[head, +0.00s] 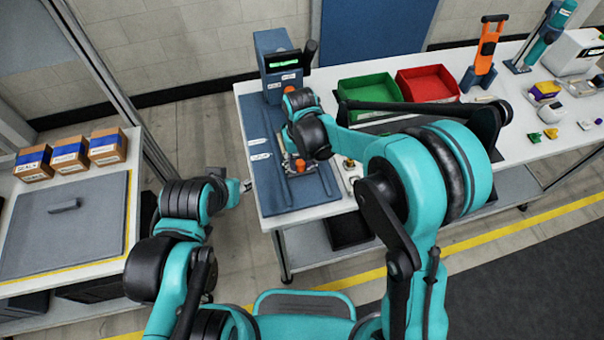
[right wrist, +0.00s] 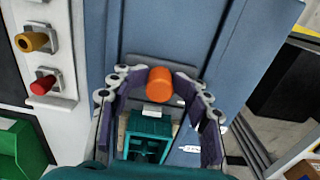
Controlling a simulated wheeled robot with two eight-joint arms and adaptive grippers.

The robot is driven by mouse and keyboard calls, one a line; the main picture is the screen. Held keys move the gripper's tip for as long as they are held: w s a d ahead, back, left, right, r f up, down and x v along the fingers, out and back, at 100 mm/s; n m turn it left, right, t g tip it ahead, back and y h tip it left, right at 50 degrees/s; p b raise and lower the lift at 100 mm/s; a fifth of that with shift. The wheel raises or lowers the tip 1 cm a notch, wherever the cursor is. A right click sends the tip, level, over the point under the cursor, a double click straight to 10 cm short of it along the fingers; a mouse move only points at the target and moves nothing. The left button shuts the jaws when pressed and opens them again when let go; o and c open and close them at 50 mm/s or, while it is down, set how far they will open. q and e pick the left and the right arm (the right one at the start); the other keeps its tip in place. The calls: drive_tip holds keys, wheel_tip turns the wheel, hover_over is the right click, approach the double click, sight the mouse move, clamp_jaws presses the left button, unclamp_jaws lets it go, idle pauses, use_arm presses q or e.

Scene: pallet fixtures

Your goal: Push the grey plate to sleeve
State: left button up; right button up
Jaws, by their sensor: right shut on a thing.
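A blue fixture (head: 270,135) lies along the left end of the white bench, with a raised blue-grey box and lit green display (head: 283,62) at its far end. My right gripper (head: 298,165) is low over the fixture's near part, its fingers closed around an orange knob (right wrist: 160,84). The knob also shows in the head view (head: 300,166). A grey plate with a small handle (head: 65,230) lies on the left table. My left gripper (head: 244,186) is left of the bench; its fingers are too small to read.
Green (head: 368,92) and red (head: 428,84) bins stand at the back of the bench. Several small boxes (head: 70,153) stand on the left table.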

drive_tip(key=shift+w+a+f, duration=0.1)
drive_tip(key=shift+w+a, duration=0.2)
drive_tip(key=shift+w, duration=0.55)
drive_tip(key=shift+w+a+r, duration=0.1)
drive_tip(key=shift+w+a, duration=0.15)
drive_tip(key=shift+w, duration=0.65)
drive_tip(key=shift+w+a+f, duration=0.1)
drive_tip(key=shift+w+a, duration=0.2)
drive_tip(key=shift+w, duration=0.55)
drive_tip(key=o, duration=0.5)
drive_tip(key=shift+o, duration=0.2)
drive_tip(key=shift+r+p, duration=2.55)
drive_tip(key=shift+r, duration=1.55)
